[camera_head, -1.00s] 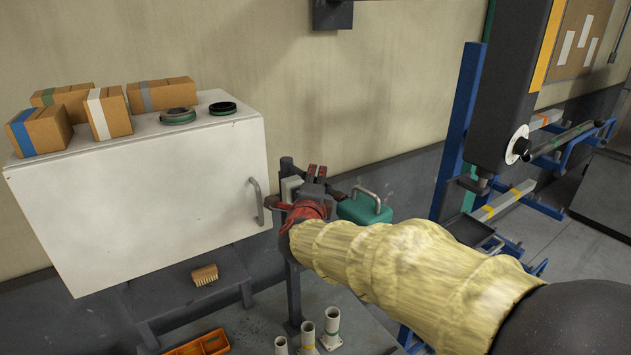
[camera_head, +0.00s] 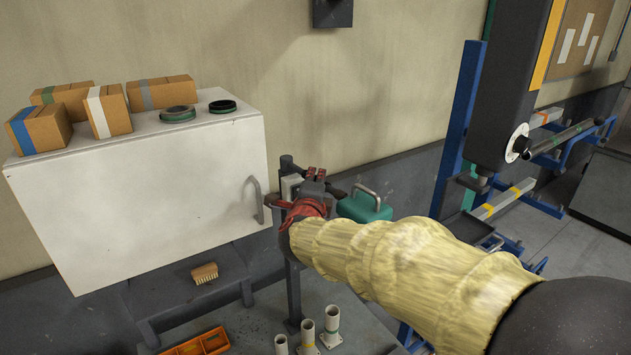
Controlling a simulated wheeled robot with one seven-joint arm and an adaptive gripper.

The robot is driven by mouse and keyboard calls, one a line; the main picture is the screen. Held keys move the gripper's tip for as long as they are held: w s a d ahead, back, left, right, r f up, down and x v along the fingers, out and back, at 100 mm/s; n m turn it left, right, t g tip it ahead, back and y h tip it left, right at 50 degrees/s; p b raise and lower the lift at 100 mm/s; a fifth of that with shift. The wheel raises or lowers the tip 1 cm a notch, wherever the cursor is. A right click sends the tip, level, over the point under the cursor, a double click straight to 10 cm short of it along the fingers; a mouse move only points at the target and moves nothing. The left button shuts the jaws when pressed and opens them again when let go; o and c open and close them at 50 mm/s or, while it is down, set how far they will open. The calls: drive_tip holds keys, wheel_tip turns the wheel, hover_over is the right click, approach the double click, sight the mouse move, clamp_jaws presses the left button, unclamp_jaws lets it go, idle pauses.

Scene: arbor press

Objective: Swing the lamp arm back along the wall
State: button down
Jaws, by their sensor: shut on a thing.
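My gripper (camera_head: 315,175) is at the end of my yellow-sleeved arm, with a red wrist part behind its fingers. It is shut at a dark bar, which I take to be the lamp arm (camera_head: 338,194); the exact grip is hidden by my wrist. A teal housing (camera_head: 364,207) with a grey handle is just right of my gripper. It may be the lamp's head, but I cannot tell how it joins the bar. A dark upright post (camera_head: 293,290) stands behind and below my gripper, partly covered by it.
A white cabinet (camera_head: 150,205) with its handle (camera_head: 256,200) is close on the left, bearing boxes and two rings. A blue rack (camera_head: 460,130) and dark machine column (camera_head: 510,90) stand right.

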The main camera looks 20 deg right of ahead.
drive_tip(key=shift+d+f+b, duration=0.1)
drive_tip(key=shift+f+b, duration=0.05)
drive_tip(key=shift+b, duration=0.25)
drive_tip(key=shift+w+d+f+y+b, duration=0.1)
drive_tip(key=shift+d+f+y+b, duration=0.15)
drive_tip(key=shift+b, duration=0.7)
drive_tip(key=w+d+n+g+y+b, duration=0.3)
drive_tip(key=w+n+y, duration=0.4)
drive_tip(key=y, duration=0.3)
drive_tip(key=w+d+r+n+g+y+b, duration=0.1)
drive_tip(key=w+d+n+g+y+b, duration=0.2)
drive_tip(key=w+n+g+y, duration=0.2)
drive_tip(key=w+n+y, duration=0.3)
drive_tip(key=n+y, duration=0.1)
drive_tip(key=shift+w+d+n+y+b, duration=0.2)
drive_tip(key=shift+n+y+b, duration=0.1)
drive_tip(key=shift+y, duration=0.05)
idle(1.1)
drive_tip(key=shift+w+a+f+p, duration=0.1)
drive_tip(key=shift+p, duration=0.2)
